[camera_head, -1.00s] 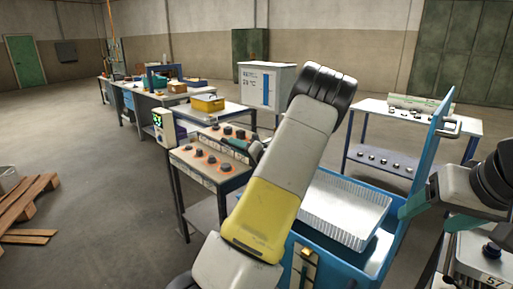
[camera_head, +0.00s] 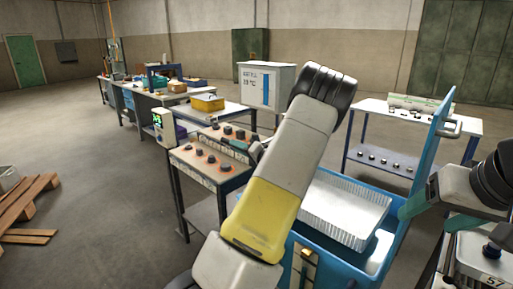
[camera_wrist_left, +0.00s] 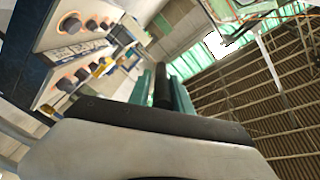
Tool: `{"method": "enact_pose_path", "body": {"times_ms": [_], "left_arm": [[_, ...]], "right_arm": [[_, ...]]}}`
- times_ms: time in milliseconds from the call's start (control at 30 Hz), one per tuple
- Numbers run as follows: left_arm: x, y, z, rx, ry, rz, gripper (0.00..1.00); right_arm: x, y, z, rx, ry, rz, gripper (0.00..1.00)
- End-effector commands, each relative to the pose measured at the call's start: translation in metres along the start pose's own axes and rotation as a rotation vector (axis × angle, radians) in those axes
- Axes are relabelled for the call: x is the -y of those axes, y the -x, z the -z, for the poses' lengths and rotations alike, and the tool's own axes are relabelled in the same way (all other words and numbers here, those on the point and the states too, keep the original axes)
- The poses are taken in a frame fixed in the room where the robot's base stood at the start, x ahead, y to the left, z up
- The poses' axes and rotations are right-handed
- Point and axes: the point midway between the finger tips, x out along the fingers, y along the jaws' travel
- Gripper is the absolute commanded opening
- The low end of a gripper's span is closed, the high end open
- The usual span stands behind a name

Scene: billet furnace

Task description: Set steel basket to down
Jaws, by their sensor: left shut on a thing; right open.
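The steel basket (camera_head: 345,208) is a silver, ribbed, open tray in the blue tank (camera_head: 338,262), partly hidden by my left arm. Its upper part shows at about the tank's rim; its bottom is hidden. A small lever with a yellow knob (camera_head: 307,253) is on the tank's front. My left gripper (camera_head: 238,144) is beyond my arm, over the knob panel and away from the basket. In the left wrist view its teal fingers (camera_wrist_left: 162,88) are shut on a dark bar (camera_wrist_left: 162,85). My right gripper (camera_head: 411,206) is open beside the raised blue lid (camera_head: 432,125).
A control table with several dark knobs (camera_head: 198,153) stands left of the tank. A white-topped table (camera_head: 398,116) is behind the tank. A yellow box (camera_head: 208,102) is on a bench further back. Wooden pallets (camera_head: 28,205) lie at the left; the floor between is clear.

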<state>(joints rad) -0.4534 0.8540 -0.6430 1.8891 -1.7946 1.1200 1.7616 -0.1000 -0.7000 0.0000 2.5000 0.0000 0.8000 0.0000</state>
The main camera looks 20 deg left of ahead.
Motion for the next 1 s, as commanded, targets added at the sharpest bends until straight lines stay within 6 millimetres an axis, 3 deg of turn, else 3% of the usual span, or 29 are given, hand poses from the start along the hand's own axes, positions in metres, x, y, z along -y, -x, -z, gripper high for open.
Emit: {"method": "enact_pose_path", "body": {"times_ms": [733, 867, 1000], "left_arm": [[0.006, -0.003, 0.004, -0.004, 0.014, 0.014, 0.0], [-0.004, -0.003, -0.003, -0.003, 0.01, 0.013, 0.0], [-0.029, -0.003, -0.021, 0.001, 0.002, 0.008, 0.0]], "right_arm": [[0.0, 0.0, 0.0, 0.0, 0.0, 0.0, 0.68], [0.0, 0.0, 0.0, 0.0, 0.0, 0.0, 0.68], [0.0, 0.0, 0.0, 0.0, 0.0, 0.0, 0.68]]}}
